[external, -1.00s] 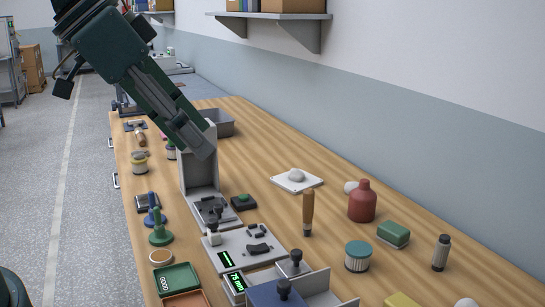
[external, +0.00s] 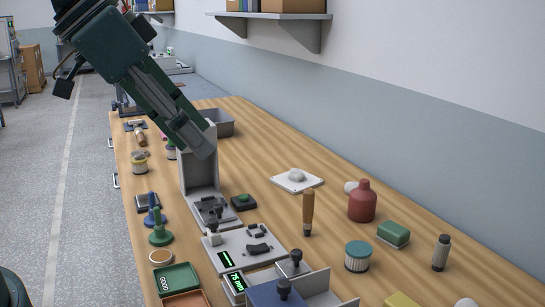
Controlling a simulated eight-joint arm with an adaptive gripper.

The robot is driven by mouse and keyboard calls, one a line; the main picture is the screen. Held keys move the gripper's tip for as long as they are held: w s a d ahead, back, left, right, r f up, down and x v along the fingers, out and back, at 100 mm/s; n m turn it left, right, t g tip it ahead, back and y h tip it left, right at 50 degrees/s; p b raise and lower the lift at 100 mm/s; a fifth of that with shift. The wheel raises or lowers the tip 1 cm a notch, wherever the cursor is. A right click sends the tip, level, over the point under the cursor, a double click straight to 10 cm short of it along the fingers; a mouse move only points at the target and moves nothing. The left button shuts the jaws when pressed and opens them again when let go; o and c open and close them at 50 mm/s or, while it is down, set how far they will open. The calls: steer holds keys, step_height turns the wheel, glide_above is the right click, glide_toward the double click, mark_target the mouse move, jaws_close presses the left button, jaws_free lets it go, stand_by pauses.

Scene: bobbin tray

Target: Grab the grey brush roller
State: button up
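A grey upright cylinder with a dark top (external: 441,252) stands at the right of the wooden bench in the external view. It may be the grey brush roller, but I cannot tell for certain. My gripper (external: 203,146) hangs from the upper left and points down to the right, in front of the upright grey stand. It is far to the left of that cylinder. I cannot tell from this side whether its fingers are apart or holding anything.
The upright grey stand (external: 199,180) is close to my gripper. A wooden-handled tool (external: 308,212), red bottle (external: 362,202), ribbed teal-lidded jar (external: 358,257) and green-topped block (external: 393,234) stand between it and the cylinder. Devices with knobs (external: 245,247) crowd the front. Bare wood shows along the wall side.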

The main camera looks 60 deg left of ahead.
steer(key=shift+w, duration=0.1)
steer(key=shift+c, duration=0.5)
steer(key=m+g+h+b, duration=0.2)
steer(key=m+g+b, duration=0.15)
steer(key=m, duration=0.25)
glide_above(443, 244)
steer(key=s+a, duration=0.5)
steer(key=s, duration=0.6)
step_height(443, 244, down, 12)
steer(key=w+d+f+m+b, duration=0.1)
steer(key=w+d+f, duration=0.1)
steer(key=w+f, duration=0.8)
step_height(443, 244, down, 4)
steer(key=shift+r+m+h, duration=0.25)
steer(key=shift+m+h, duration=0.05)
steer(key=shift+h, duration=0.1)
steer(key=shift+x, duration=1.25)
